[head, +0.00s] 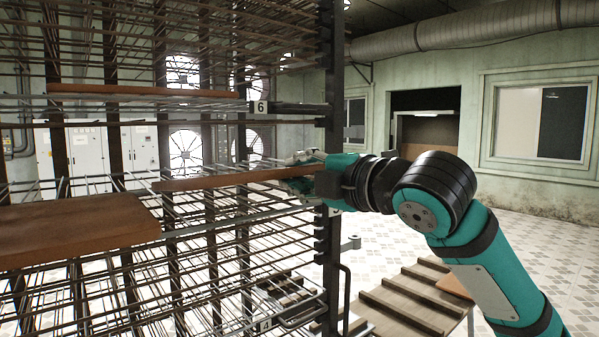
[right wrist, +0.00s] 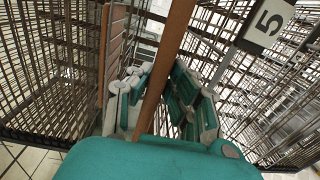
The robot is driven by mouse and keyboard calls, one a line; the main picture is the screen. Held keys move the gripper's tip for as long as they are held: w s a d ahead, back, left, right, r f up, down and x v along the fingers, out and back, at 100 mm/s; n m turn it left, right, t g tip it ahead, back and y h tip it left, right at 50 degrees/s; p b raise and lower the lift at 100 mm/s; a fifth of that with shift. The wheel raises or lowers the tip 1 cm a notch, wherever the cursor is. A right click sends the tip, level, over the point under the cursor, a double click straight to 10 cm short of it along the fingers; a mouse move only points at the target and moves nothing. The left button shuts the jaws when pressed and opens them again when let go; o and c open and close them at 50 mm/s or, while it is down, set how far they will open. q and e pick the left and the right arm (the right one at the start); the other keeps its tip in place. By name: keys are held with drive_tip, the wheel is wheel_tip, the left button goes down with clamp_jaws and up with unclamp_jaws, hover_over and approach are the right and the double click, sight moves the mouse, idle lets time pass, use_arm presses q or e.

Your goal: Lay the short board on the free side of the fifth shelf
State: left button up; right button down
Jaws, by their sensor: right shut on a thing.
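The short board (head: 225,179) is a thin brown board held nearly level inside the wire rack. My right gripper (head: 298,172) is shut on its right end at the rack's right post. In the right wrist view the board (right wrist: 166,62) runs between the fingers (right wrist: 158,98). The fifth shelf (head: 250,207) has dark rods just below the board, and its "5" tag (right wrist: 270,22) shows in the right wrist view. I cannot tell whether the board touches the rods. A wider brown board (head: 80,228) lies at the left on this shelf. My left gripper is out of view.
The rack's dark upright post (head: 334,110) stands close to my right gripper. The shelf above, tagged "6" (head: 260,107), bears another board (head: 140,91).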

drive_tip(key=shift+f, duration=0.3)
drive_tip(key=shift+w+a, duration=0.2)
drive_tip(key=shift+w, duration=0.05)
idle(0.5)
drive_tip(key=c, duration=1.3)
unclamp_jaws()
drive_tip(key=shift+c, duration=0.2)
drive_tip(key=shift+o, duration=0.5)
drive_tip(key=shift+o, duration=1.3)
drive_tip(key=shift+f, duration=0.1)
